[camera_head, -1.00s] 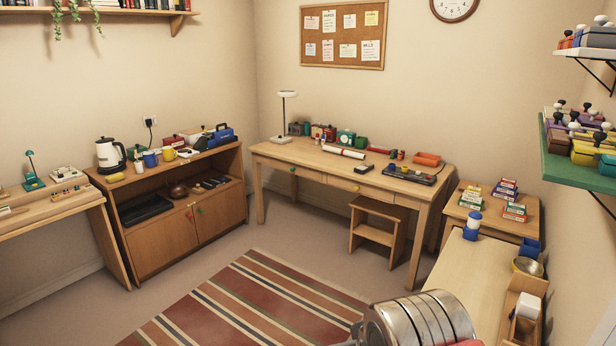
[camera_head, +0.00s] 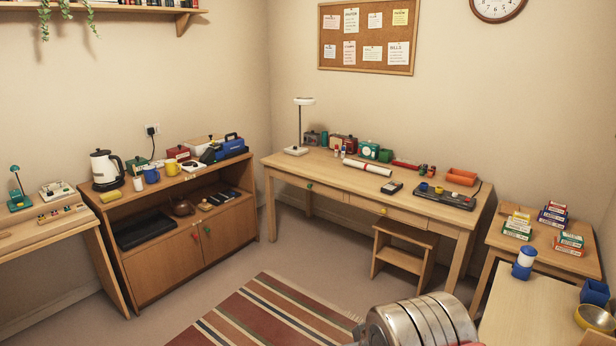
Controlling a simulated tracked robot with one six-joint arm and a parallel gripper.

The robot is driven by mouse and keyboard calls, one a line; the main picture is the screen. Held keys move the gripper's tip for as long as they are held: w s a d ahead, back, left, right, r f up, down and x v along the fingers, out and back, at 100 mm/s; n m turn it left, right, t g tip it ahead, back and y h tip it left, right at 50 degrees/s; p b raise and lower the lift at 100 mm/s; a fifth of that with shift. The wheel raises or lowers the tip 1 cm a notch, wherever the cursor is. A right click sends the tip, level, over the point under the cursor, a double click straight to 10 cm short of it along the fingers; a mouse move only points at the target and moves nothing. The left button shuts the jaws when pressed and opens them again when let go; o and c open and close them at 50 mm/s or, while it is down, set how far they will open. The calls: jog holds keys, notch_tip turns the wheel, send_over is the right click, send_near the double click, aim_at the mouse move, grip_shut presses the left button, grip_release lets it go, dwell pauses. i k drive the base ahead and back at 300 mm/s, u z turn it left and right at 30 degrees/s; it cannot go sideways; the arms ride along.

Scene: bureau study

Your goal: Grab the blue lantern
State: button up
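A blue boxy thing with a top handle (camera_head: 231,147) stands at the right end of the wooden cabinet's top (camera_head: 112,203); it may be the blue lantern. A small upright piece with a white body and blue base (camera_head: 522,270) stands on the pale table at the lower right; I cannot tell if that is a lantern instead. A silver ribbed part of my arm shows at the bottom, right of centre. My gripper's fingers are not visible.
The cabinet top also holds a kettle (camera_head: 106,168), a blue mug (camera_head: 151,175) and a yellow mug (camera_head: 171,167). A desk (camera_head: 330,172) with a stool (camera_head: 402,257) stands at the back. The striped rug (camera_head: 262,318) and the floor before the cabinet are clear.

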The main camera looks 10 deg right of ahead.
aim_at(522, 270)
jog(key=z, duration=0.15)
jog(key=i, duration=1.95)
jog(key=z, duration=0.7)
jog(key=i, duration=0.8)
jog(key=z, duration=0.85)
jog(key=i, duration=0.55)
jog(key=z, duration=0.65)
jog(key=i, duration=0.65)
jog(key=z, duration=0.4)
